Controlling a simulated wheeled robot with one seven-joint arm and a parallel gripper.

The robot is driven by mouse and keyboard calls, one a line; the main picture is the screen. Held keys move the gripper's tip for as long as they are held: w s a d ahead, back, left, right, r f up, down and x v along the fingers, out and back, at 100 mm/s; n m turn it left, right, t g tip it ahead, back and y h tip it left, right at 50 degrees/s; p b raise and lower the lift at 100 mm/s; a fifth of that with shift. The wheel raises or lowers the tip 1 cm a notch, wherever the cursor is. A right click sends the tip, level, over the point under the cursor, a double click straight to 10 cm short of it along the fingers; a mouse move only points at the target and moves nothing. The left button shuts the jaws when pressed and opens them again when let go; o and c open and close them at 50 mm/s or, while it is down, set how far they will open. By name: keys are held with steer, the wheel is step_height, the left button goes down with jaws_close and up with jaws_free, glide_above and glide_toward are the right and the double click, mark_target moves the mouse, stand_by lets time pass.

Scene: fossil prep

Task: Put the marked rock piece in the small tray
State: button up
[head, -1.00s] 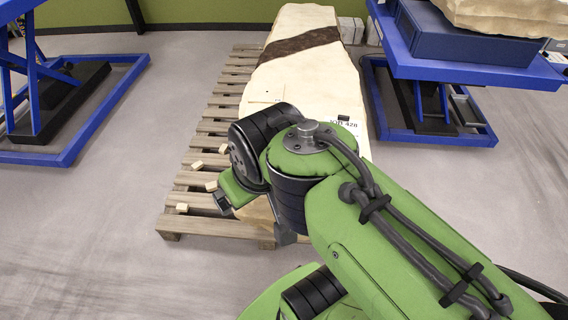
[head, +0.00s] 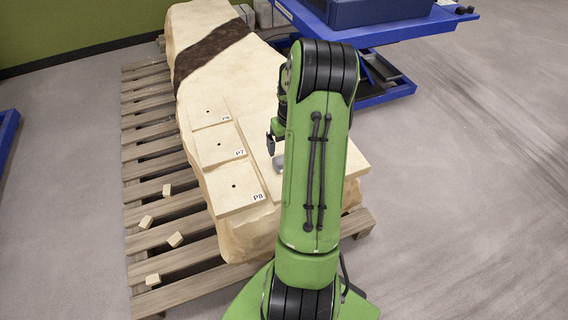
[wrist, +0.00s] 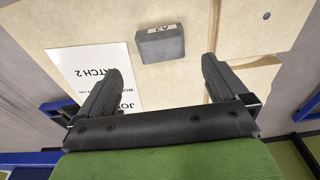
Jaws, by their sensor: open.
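Three flat square pieces with dark dots, labelled P6 (head: 207,113), P7 (head: 216,146) and P8 (head: 232,187), lie in a row on the large pale rock (head: 262,72). I cannot tell which one is the marked rock piece. A small dark grey block (wrist: 160,46) lies on the pale surface in the wrist view, with a small white label at its far edge. My gripper (wrist: 162,66) is open and empty, its fingers apart on the near side of that block. In the head view my arm hides part of the rock and most of the gripper. I cannot make out a small tray.
A printed white sheet (wrist: 95,78) lies left of the grey block in the wrist view. The rock rests on a wooden pallet (head: 150,150) with several small wooden cubes (head: 175,239) on it. A blue lift table (head: 400,25) stands behind right.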

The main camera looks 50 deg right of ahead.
steer(key=f+b, duration=0.1)
steer(key=f, duration=0.2)
steer(key=w+f+b, duration=0.1)
steer(key=f, duration=0.2)
steer(key=f+b, duration=0.1)
steer(key=f, duration=0.2)
steer(key=shift+w+d+f, duration=0.2)
steer(key=shift+d+f, duration=0.05)
steer(key=shift+d, duration=0.05)
steer(key=shift+r, duration=0.1)
steer(key=c, duration=1.3)
step_height(320, 180, up, 10)
steer(key=p, duration=0.3)
steer(key=shift+r, duration=0.1)
steer(key=shift+c, duration=0.7)
